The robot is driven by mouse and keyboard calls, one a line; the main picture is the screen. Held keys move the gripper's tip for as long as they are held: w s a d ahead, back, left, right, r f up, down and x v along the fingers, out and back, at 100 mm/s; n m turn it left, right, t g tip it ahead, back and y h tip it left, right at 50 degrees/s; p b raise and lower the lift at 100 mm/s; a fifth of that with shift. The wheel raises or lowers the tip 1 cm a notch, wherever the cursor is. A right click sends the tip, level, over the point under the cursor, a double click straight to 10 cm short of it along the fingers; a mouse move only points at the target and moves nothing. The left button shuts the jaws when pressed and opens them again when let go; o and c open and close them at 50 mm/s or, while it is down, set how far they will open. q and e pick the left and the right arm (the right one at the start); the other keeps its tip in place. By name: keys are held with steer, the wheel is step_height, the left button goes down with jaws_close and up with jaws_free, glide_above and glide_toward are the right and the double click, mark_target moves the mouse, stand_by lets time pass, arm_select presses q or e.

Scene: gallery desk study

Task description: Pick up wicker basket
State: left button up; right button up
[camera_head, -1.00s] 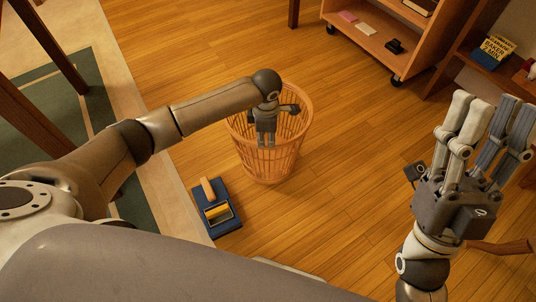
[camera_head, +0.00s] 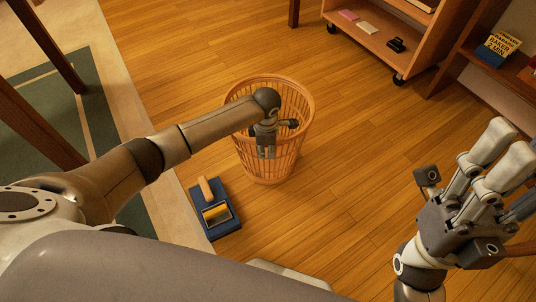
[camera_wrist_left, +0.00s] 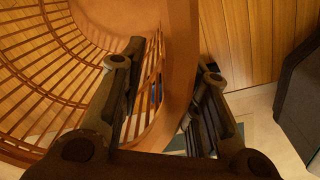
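The wicker basket (camera_head: 291,105) is round, orange-brown and slatted, and stands upright on the wooden floor in the head view. My left gripper (camera_head: 266,153) reaches down over its near side, hiding part of the rim. In the left wrist view, the basket's rim (camera_wrist_left: 181,60) runs between the two open fingers of my left gripper (camera_wrist_left: 163,66). One finger is on the inner side of the wall and the other on the outer side, with gaps visible. My right gripper (camera_head: 505,175) is raised at the right of the head view, open and empty, away from the basket.
A wooden wheeled shelf cart (camera_head: 388,62) stands at the back right. A green-bordered rug (camera_head: 95,95) and dark legs are at the left. The floor right of the basket is clear.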

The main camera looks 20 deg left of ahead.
arm_select(q)
steer(key=shift+f, duration=0.3)
stand_by(0.5)
steer(key=shift+c, duration=0.2)
jaws_close()
stand_by(0.5)
steer(key=shift+w+r, duration=0.1)
